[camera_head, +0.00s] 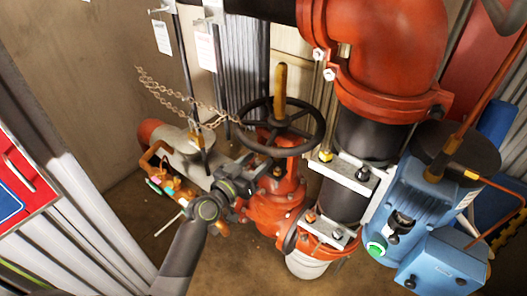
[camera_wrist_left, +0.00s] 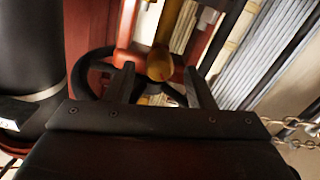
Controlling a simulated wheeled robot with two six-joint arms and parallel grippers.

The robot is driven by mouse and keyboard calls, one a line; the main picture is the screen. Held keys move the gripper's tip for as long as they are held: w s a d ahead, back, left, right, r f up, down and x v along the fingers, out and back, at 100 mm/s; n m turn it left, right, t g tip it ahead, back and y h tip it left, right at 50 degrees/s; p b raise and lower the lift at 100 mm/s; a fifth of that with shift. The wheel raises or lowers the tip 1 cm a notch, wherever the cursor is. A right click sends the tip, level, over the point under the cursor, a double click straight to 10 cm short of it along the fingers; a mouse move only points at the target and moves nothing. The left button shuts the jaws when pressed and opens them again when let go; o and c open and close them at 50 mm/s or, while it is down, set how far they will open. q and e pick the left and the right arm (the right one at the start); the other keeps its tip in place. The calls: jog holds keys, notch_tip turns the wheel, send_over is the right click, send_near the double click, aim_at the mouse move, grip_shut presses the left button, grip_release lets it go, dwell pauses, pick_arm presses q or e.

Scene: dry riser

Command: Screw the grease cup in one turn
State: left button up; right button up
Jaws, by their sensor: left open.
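My left gripper (camera_head: 240,180) is left of the black handwheel (camera_head: 281,126) on the red valve (camera_head: 283,193). In the wrist view its two fingers (camera_wrist_left: 160,82) are apart, with nothing held. Beyond the gap, a brass, rounded part (camera_wrist_left: 160,62) shows near the handwheel (camera_wrist_left: 93,78); it looks apart from the fingers. In the head view a brass stem (camera_head: 280,88) rises through the wheel. I cannot tell for certain which part is the grease cup; small brass fittings also sit at the valve's flanges. My right gripper is not in view.
A large red pipe elbow (camera_head: 380,50) and a blue motor unit (camera_head: 415,215) stand to the right. A chain (camera_head: 175,98) hangs left of the wheel. Small brass fittings (camera_head: 172,183) are at left. Bare floor (camera_head: 225,265) shows below.

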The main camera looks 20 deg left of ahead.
aim_at(261, 158)
pick_arm(q)
jog(key=shift+x, duration=1.85)
jog(key=shift+c, duration=0.2)
jog(key=c, duration=1)
